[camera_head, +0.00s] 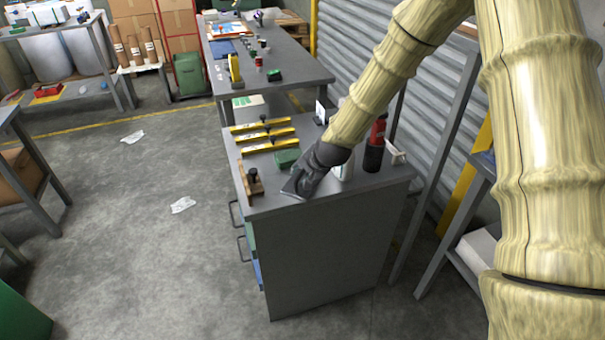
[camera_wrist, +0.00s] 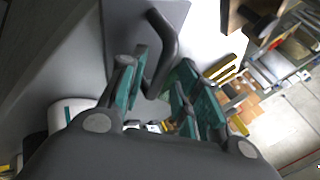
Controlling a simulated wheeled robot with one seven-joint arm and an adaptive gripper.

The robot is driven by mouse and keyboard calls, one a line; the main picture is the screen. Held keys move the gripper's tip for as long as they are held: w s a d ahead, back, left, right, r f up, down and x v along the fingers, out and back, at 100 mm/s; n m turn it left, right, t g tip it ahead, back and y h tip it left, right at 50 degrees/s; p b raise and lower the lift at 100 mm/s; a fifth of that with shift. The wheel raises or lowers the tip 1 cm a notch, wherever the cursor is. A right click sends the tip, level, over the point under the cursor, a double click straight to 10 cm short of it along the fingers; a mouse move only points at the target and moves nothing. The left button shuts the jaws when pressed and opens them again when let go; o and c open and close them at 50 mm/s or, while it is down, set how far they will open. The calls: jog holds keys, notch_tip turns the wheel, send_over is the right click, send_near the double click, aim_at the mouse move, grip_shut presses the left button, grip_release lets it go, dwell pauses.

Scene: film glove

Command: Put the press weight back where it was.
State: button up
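The press weight appears to be a flat grey plate (camera_head: 293,187) with a dark handle, at the front edge of the grey cabinet top (camera_head: 345,192). My gripper (camera_head: 301,180) is over it and hides most of it. In the wrist view, the plate (camera_wrist: 128,22) lies beyond my fingertips and its black bent handle (camera_wrist: 169,42) reaches between them. My gripper's teal fingers (camera_wrist: 163,75) stand apart on either side of the handle, with a gap appearing on the right. I cannot tell whether the plate rests fully on the top.
A wooden block with a black knob (camera_head: 251,182) is just left of the plate. Several yellow bars (camera_head: 264,134) and a green block (camera_head: 287,158) lie behind. The front left corner is narrow.

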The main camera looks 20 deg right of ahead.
jog(key=b+v, duration=0.1)
jog(key=v, duration=1)
jog(key=s+a+f+n+g+h, duration=0.1)
jog(key=s+f+n+g, duration=0.1)
jog(key=s+f, duration=0.9)
jog(key=s+f+n+g, duration=0.25)
jog(key=s+f, duration=0.45)
jog(key=f, duration=0.7)
jog(key=s+f+n+g, duration=0.1)
jog(key=s+f+n, duration=0.1)
jog(key=s+f, duration=0.4)
jog(key=s+f+n+g, duration=0.2)
jog(key=s+f, duration=0.4)
jog(key=s, duration=1.1)
jog(key=shift+a+n+h, duration=0.4)
jog(key=shift+n, duration=0.15)
jog(key=shift+s+d+f, duration=0.1)
jog(key=shift+s+f, duration=0.05)
